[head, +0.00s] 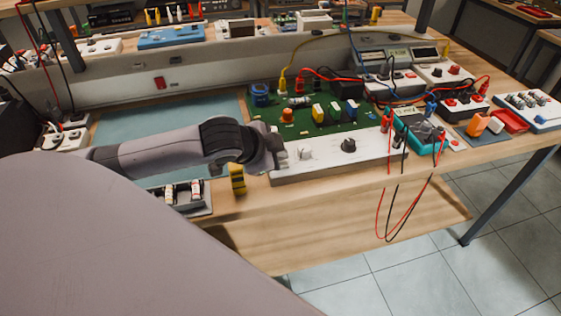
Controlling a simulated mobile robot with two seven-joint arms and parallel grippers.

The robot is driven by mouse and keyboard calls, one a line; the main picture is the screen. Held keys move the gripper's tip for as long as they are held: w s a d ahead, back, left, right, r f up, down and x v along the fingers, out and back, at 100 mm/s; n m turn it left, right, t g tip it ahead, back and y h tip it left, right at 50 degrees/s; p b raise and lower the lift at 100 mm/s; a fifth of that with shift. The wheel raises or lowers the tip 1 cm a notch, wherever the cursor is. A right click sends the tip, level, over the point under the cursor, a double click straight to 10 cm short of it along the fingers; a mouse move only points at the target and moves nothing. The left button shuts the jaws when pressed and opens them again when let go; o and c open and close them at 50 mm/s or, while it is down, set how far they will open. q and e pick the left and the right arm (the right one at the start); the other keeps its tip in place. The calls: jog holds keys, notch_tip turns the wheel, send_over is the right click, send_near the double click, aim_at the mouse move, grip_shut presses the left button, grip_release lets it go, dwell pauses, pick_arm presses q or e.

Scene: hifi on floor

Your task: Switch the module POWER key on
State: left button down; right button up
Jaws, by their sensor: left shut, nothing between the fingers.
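The module is a white-fronted base (376,154) with a green circuit board (352,121) behind its front panel, on the wooden bench. On the front panel are a small white key (304,153) and a black round knob (348,145). I cannot read any label or tell whether the white key is on or off. My left gripper (282,158) is shut and empty at the panel's left end, just left of the white key. I cannot tell whether it touches the panel. My right gripper is not in view.
A yellow-and-black item (237,180) stands near the bench's front edge beside my left arm. A grey tray (182,196) lies left of it. Red and black leads (383,212) hang over the front edge right of the module. A teal meter (424,131) stands there.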

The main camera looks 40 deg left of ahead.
pick_arm(q)
jog(key=shift+f, duration=0.15)
jog(key=shift+f, duration=0.35)
dwell(0.3)
jog(key=shift+r, duration=0.1)
jog(key=shift+r+p, duration=0.4)
jog(key=shift+p, duration=0.55)
notch_tip(320, 180, up, 3)
jog(key=p, duration=0.3)
jog(key=shift+f, duration=0.2)
jog(key=shift+r, duration=1.7)
